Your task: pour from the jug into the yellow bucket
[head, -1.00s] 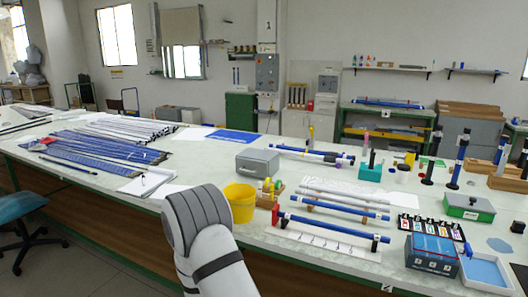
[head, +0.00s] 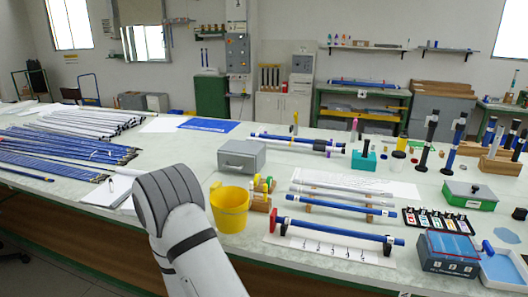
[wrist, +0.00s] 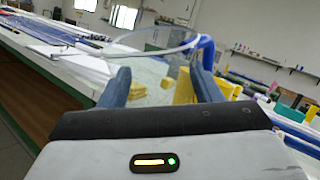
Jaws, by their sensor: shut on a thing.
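The yellow bucket (head: 229,212) stands upright on the bench near its front edge, just right of my arm in the head view. My gripper (wrist: 160,78) shows in the wrist view with its two blue-grey fingers on either side of a clear jug (wrist: 150,47). The jug's round rim and a blue part at its right show above the fingers. My gripper is shut on the jug; the exact contact is hard to see. In the head view my arm hides the gripper and the jug. Yellow shapes show behind the fingers in the wrist view.
A grey box (head: 241,157) stands behind the bucket. A small wooden holder (head: 261,196) with coloured items is close at the bucket's right. Rods on a white rack (head: 335,246) lie farther right. Blue rods (head: 60,155) cover the bench at left.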

